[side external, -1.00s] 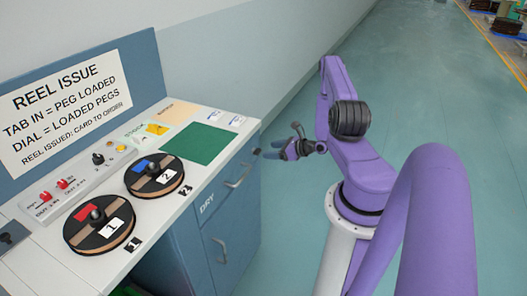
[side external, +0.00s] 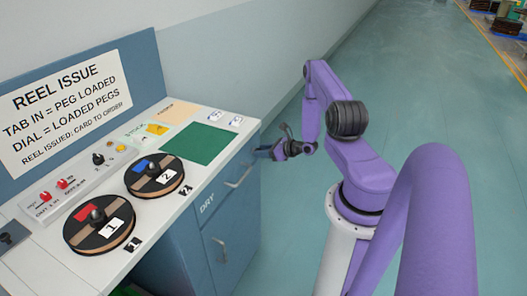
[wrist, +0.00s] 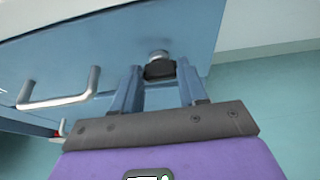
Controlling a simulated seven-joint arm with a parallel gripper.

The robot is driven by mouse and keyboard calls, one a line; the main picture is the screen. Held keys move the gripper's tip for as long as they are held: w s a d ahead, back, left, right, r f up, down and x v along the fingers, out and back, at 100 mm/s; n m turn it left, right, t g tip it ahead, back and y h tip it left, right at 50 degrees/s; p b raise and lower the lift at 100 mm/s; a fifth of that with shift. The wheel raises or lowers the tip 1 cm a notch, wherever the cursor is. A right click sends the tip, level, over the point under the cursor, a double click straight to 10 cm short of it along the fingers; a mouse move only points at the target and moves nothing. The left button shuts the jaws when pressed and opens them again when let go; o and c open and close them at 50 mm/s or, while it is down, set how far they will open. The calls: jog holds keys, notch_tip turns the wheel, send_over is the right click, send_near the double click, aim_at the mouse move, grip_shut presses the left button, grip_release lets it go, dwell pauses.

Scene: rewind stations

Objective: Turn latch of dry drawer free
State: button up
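The dry drawer (side external: 222,190), a blue front with a silver bar handle (side external: 240,176), is closed below the white countertop, with the word DRY beside it. In the wrist view its latch (wrist: 160,69) is a dark block on a round silver mount, near the front's right part. My gripper (wrist: 159,72) is open, with one blue finger on each side of the latch and small gaps visible. The drawer handle also shows at the left of the wrist view (wrist: 60,103). In the side view my gripper (side external: 262,152) is at the drawer's far upper corner and hides the latch.
A lower front with its own handle (side external: 219,250) is beneath. On the countertop are two reels (side external: 99,224) (side external: 154,176), a switch panel (side external: 65,185) and a green mat (side external: 199,144).

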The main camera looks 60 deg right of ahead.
jog(key=shift+d+f+m+t+y, duration=0.25)
jog(key=shift+m+t+y, duration=0.25)
jog(key=shift+m+y, duration=1.2)
jog(key=shift+d+f+m+t+y, duration=0.3)
jog(key=shift+m+t+y, duration=0.25)
jog(key=shift+m, duration=2.2)
jog(key=shift+d+f+m+t+y, duration=0.35)
jog(key=shift+m+y, duration=0.8)
jog(key=shift+m, duration=1.1)
jog(key=shift+r, duration=0.1)
jog(key=o, duration=1.1)
jog(key=shift+a, duration=0.1)
jog(key=shift+c, duration=0.2)
jog(key=v, duration=1.7)
jog(key=shift+s+f, duration=0.25)
